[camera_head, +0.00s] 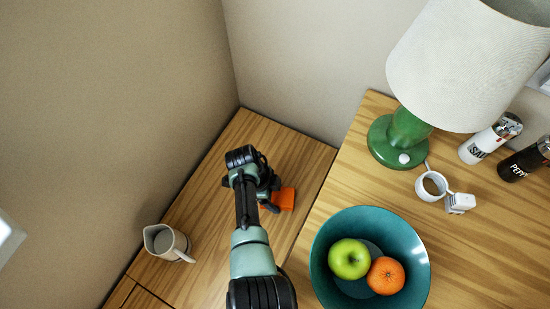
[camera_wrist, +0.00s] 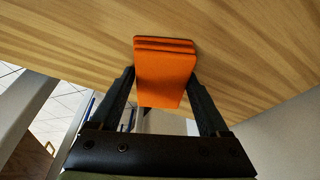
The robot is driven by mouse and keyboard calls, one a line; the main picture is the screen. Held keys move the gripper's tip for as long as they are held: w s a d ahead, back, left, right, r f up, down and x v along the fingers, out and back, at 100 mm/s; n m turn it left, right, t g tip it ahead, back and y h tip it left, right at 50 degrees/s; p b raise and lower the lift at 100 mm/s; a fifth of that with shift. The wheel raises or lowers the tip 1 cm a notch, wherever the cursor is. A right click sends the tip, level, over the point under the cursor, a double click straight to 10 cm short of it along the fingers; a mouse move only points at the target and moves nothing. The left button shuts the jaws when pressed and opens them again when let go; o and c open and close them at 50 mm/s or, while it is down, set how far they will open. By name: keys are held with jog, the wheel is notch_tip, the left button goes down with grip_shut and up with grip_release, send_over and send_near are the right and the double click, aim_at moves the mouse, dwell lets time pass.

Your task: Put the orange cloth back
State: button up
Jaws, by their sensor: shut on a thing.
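The orange cloth (camera_head: 284,199) shows as a small folded block beside my gripper (camera_head: 266,203) in the head view, over the lower wooden surface near the wall corner. In the wrist view the folded cloth (camera_wrist: 165,75) sits between the two dark fingers of my gripper (camera_wrist: 163,85), which is shut on it. The far end of the cloth is at or close to the wood; I cannot tell whether it touches. My arm hides part of the cloth and of the surface in the head view.
A grey pitcher (camera_head: 166,243) stands on the lower wooden surface (camera_head: 225,160) at left. On the wooden top at right are a teal bowl (camera_head: 322,262) with a green apple (camera_head: 349,259) and an orange (camera_head: 385,276), a green lamp (camera_head: 400,135), a white cup (camera_head: 432,187) and two shakers (camera_head: 490,140).

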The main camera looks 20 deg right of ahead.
jog(key=shift+f, duration=0.15)
jog(key=o, duration=1.1)
jog(key=shift+c, duration=0.2)
jog(key=p+v, duration=0.5)
jog(key=v, duration=0.7)
jog(key=shift+r, duration=0.2)
